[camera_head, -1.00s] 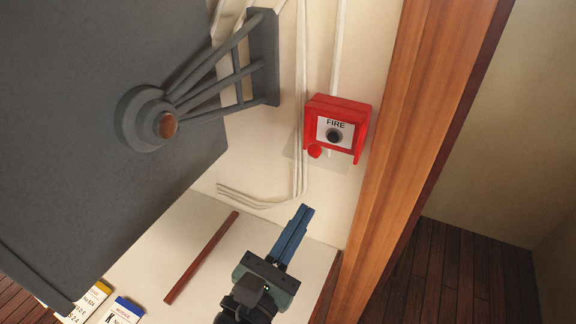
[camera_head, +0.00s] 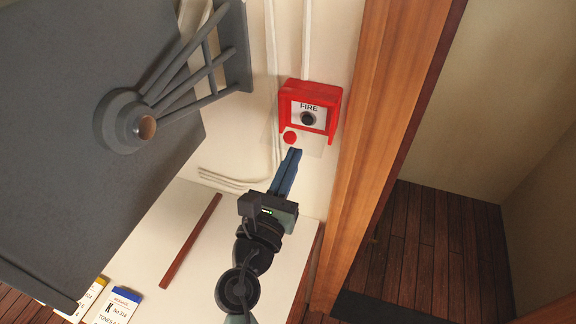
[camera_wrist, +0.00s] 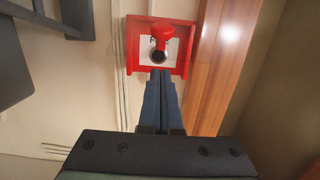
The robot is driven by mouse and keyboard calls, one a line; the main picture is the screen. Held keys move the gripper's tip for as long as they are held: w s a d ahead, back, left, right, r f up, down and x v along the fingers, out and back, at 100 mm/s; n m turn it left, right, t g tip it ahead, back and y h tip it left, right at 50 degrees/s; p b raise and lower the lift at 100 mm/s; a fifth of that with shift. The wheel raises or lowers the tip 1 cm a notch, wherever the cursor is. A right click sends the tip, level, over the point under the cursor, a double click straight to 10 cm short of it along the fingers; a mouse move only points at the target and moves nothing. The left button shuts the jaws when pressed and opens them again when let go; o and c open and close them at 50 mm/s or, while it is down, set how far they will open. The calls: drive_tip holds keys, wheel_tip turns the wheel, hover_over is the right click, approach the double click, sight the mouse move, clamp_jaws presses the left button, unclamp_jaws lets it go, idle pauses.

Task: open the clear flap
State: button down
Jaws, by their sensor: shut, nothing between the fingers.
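The red fire call box (camera_head: 310,107) is on the cream wall, with a white "FIRE" plate and a dark round button (camera_head: 307,118). The clear flap (camera_head: 316,147) is very faint and shows as a pale see-through sheet around the lower part of the box. In the wrist view the fingertips (camera_wrist: 160,72) overlap the box's lower edge; contact cannot be told.
A wooden post (camera_head: 375,130) stands close on the right. A large grey panel with a bracket (camera_head: 150,110) is at the left. White pipes (camera_head: 272,70) run down the wall beside the box. A pale surface with a brown strip (camera_head: 190,240) lies below.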

sight(286, 143)
drive_tip(key=shift+s+a+r+p, duration=0.15)
drive_tip(key=shift+s+r+p, duration=0.3)
drive_tip(key=shift+r, duration=0.4)
drive_tip(key=r+p, duration=0.1)
drive_tip(key=p, duration=0.1)
drive_tip(key=s+r+p, duration=0.1)
drive_tip(key=r+p, duration=0.3)
drive_tip(key=shift+s+a+r, duration=0.15)
drive_tip(key=shift+s+a, duration=0.1)
drive_tip(key=shift+s, duration=0.05)
drive_tip(key=shift+f, duration=0.2)
